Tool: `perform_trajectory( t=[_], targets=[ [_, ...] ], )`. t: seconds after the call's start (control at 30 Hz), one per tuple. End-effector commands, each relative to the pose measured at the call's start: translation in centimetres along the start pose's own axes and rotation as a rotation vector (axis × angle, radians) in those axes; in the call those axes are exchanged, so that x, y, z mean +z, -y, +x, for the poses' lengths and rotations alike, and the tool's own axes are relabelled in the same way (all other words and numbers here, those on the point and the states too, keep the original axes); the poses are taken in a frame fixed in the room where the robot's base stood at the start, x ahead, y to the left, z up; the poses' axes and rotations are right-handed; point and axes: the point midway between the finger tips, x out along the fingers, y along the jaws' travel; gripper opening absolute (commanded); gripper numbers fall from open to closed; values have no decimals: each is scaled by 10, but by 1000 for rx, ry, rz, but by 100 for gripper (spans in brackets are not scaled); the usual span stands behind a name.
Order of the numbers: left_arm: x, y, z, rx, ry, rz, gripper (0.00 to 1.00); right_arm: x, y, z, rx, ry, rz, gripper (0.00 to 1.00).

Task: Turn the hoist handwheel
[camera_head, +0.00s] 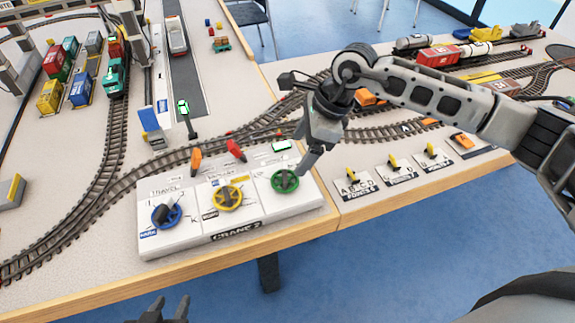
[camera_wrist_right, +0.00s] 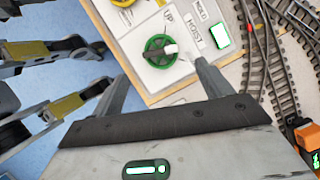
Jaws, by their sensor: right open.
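The hoist handwheel (camera_head: 285,181) is a green ring with a grey and white handle, at the right end of the white CRANE 2 panel (camera_head: 240,229). In the right wrist view the green wheel (camera_wrist_right: 149,54) lies ahead of and between the finger lines, with the HOIST label beside it. My right gripper (camera_head: 306,160) is open and just above the wheel; one finger overlaps it in the head view. I cannot tell whether they touch. The fingers also show apart in the wrist view (camera_wrist_right: 160,72). My left gripper (camera_head: 170,307) is open and empty at the bottom edge, off the table.
The yellow handwheel (camera_head: 228,197) and blue handwheel (camera_head: 166,215) sit to the left on the panel. Orange and red levers (camera_head: 235,150) stand behind it. Yellow point switches (camera_head: 352,177) are to the right. Tracks run behind the panel.

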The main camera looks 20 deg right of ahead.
Motion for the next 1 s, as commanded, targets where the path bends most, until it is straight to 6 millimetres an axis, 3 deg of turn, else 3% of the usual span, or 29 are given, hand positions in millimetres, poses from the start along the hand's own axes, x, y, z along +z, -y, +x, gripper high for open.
perform_trajectory(
  t=[0.2,0.4,0.8,0.97,1.0],
  targets=[
    [-7,2,-1,-6,-7,0,36,1,-1,45,3,1,1,78],
    [-7,2,0,-8,-6,-2,36,1,0,70,2,2,0,78],
    [-5,3,-1,-9,-3,-3,36,0,0,78,1,2,0,78],
    [-4,3,-2,-9,-1,-4,36,1,0,78,1,2,0,36],
    [-4,3,-2,-9,-1,-4,36,1,0,78,1,2,0,33]
  ],
)
